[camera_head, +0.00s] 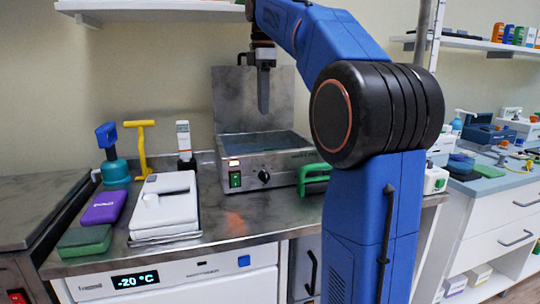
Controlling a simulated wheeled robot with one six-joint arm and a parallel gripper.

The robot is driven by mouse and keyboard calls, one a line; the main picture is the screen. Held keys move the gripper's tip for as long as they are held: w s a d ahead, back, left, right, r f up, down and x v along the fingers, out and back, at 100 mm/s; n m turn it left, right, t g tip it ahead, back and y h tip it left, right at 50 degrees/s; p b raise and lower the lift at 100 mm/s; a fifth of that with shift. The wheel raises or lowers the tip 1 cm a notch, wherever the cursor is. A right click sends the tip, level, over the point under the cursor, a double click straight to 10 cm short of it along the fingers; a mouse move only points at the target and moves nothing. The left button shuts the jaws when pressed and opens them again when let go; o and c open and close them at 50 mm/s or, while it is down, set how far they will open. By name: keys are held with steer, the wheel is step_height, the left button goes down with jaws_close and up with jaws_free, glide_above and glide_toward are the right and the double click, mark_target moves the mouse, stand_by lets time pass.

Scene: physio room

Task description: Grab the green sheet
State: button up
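No thin green sheet shows plainly. A flat green slab (84,241) lies at the front left corner of the metal counter, in front of a purple block. A green handle-shaped object (315,178) is beside the right side of the metal heater box, partly hidden by my arm. A flat dark green piece (488,171) lies on the right-hand counter. My gripper (263,97) hangs pointing down above the heater box, in front of its upright metal plate, well away from all three. Its fingers appear as one narrow strip, so their opening is unclear.
The heater box (264,158) stands at the back of the counter. A white device (168,206), purple block (104,208), teal-based blue tool (112,155) and yellow T-shaped tool (142,150) stand left. A shelf (160,6) runs above. The counter front before the heater is clear.

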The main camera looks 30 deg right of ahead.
steer(key=w+d+r+n, duration=0.1)
steer(key=w+d+r, duration=0.1)
steer(key=d, duration=0.1)
glide_above(269, 149)
step_height(269, 149, down, 12)
steer(key=shift+w+a+f, duration=0.15)
steer(key=shift+f, duration=0.1)
steer(key=shift+d+f, duration=0.2)
steer(key=shift+f, duration=2.45)
jaws_close()
